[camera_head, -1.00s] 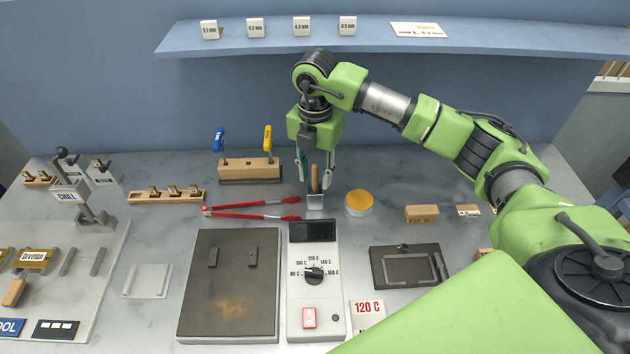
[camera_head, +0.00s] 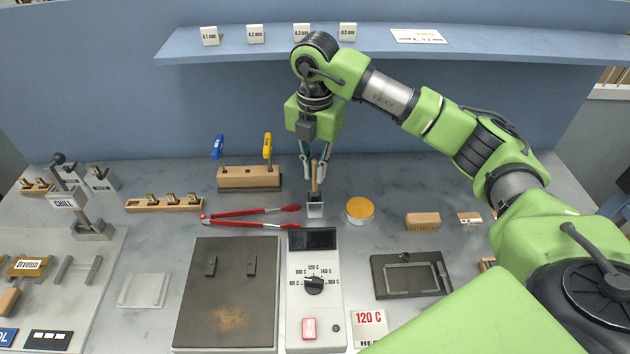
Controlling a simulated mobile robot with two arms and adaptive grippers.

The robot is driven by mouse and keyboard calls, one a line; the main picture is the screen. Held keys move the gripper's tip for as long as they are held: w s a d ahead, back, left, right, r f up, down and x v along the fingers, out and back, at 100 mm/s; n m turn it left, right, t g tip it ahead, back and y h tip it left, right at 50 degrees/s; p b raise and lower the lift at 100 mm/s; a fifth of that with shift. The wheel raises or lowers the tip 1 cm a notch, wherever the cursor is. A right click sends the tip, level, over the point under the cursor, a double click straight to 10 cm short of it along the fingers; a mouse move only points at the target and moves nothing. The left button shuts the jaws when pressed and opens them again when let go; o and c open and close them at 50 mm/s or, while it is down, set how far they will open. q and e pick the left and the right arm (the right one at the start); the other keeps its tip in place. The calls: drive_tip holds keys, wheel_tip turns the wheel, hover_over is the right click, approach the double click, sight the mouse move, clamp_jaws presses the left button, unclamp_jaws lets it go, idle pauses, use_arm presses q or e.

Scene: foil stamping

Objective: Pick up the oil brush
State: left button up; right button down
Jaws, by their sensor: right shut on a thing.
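The oil brush (camera_head: 314,178) has a slim wooden handle and stands upright in a small metal holder (camera_head: 315,210) near the middle of the table. My right gripper (camera_head: 314,176) points down from above, with its fingers closed in on the handle just over the holder. The brush's lower end is hidden, and I cannot tell whether it is still inside the holder or just above it. My left gripper is not in view.
Red tongs (camera_head: 250,212) lie left of the holder, and a round yellow-topped tin (camera_head: 360,209) stands to its right. A control box (camera_head: 314,270) and a dark plate (camera_head: 228,295) are in front. A wooden tool rack (camera_head: 248,178) stands behind left.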

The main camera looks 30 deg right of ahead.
sight(314, 160)
wheel_tip(314, 160, up, 3)
drive_tip(key=shift+b, duration=0.45)
drive_tip(key=w+a+b, duration=0.2)
drive_tip(key=a, duration=0.6)
drive_tip(key=w+a+b, duration=0.2)
drive_tip(key=w+a, duration=0.1)
drive_tip(key=a, duration=0.6)
drive_tip(key=shift+a+b, duration=0.2)
drive_tip(key=shift+b, duration=0.1)
